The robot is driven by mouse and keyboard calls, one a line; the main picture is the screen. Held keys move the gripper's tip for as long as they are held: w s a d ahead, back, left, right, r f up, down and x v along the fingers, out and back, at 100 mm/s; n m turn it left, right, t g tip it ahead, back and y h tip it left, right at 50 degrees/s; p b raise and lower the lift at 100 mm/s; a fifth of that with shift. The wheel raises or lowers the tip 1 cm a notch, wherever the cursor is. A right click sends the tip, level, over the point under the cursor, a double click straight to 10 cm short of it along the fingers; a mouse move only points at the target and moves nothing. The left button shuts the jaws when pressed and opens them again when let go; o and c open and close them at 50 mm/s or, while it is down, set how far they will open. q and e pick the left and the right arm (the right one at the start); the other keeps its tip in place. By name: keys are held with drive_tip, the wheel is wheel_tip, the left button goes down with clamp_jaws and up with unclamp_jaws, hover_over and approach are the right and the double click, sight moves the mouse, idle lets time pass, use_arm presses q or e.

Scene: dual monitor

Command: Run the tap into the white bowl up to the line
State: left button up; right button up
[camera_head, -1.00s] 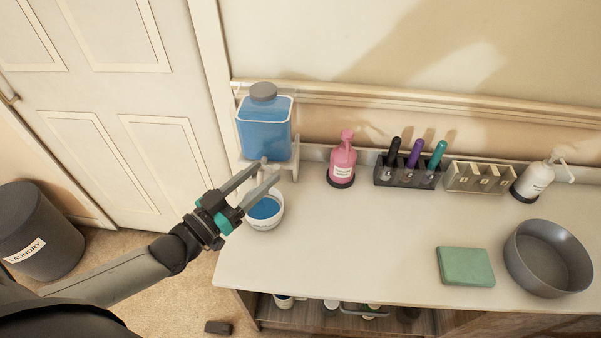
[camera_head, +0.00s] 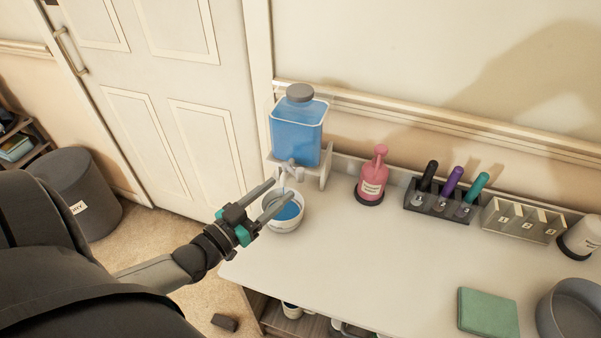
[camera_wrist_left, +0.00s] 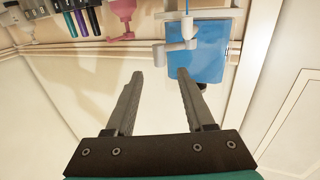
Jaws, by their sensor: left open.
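A clear tank of blue liquid (camera_head: 297,132) with a grey cap sits on a white stand at the counter's left end. Its white tap (camera_head: 291,164) is on the front; it also shows in the upside-down left wrist view (camera_wrist_left: 176,47), where a thin blue stream leaves the spout. The white bowl (camera_head: 284,226) stands under the tap with blue liquid inside. I cannot make out its line. My left gripper (camera_head: 283,189) is open and empty, fingers pointing toward the tap, above the bowl's near-left side. My right gripper is not in view.
A pink pump bottle (camera_head: 372,178), a dark marker holder (camera_head: 440,207) and a numbered rack (camera_head: 522,221) line the back. The counter's middle is clear.

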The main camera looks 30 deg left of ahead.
sight(297, 175)
use_arm(q)
drive_tip(key=w, duration=0.2)
drive_tip(key=w+d, duration=0.1)
drive_tip(key=w, duration=0.2)
drive_tip(key=w+b, duration=0.1)
drive_tip(key=w, duration=0.2)
drive_tip(key=shift+w+d, duration=0.1)
drive_tip(key=shift+d, duration=0.05)
clamp_jaws()
idle(0.3)
